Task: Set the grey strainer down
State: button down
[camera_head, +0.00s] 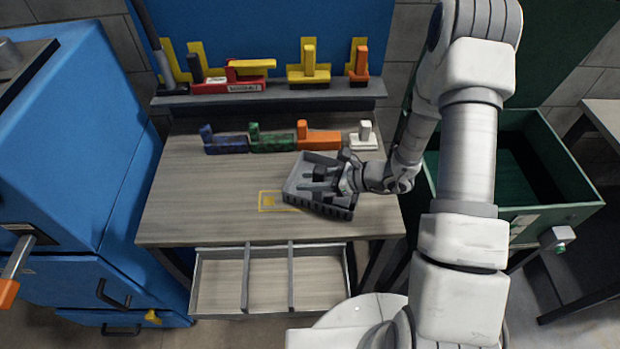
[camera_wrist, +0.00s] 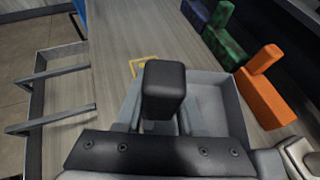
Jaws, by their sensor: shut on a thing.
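The grey strainer (camera_head: 312,164) is a shallow open box with a dark ribbed front edge, at the right half of the wooden table (camera_head: 190,200). My gripper (camera_head: 328,183) is shut on it, reaching in from the right. In the wrist view, its grey wall (camera_wrist: 236,108) shows behind a dark upright block (camera_wrist: 163,90). I cannot tell whether its underside touches the table. A yellow outlined mark (camera_head: 267,201) on the table lies just left of the strainer, which hides its right end. The mark also shows in the wrist view (camera_wrist: 143,65).
Blue (camera_head: 222,145), green (camera_head: 270,140), orange (camera_head: 320,139) and white (camera_head: 363,138) blocks line the table's back. An open divided drawer (camera_head: 270,282) juts out in front. A blue cabinet (camera_head: 70,130) stands left, a green bin (camera_head: 550,170) right. The table's left half is clear.

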jog(key=shift+f, duration=0.15)
jog(key=c, duration=0.5)
grip_release()
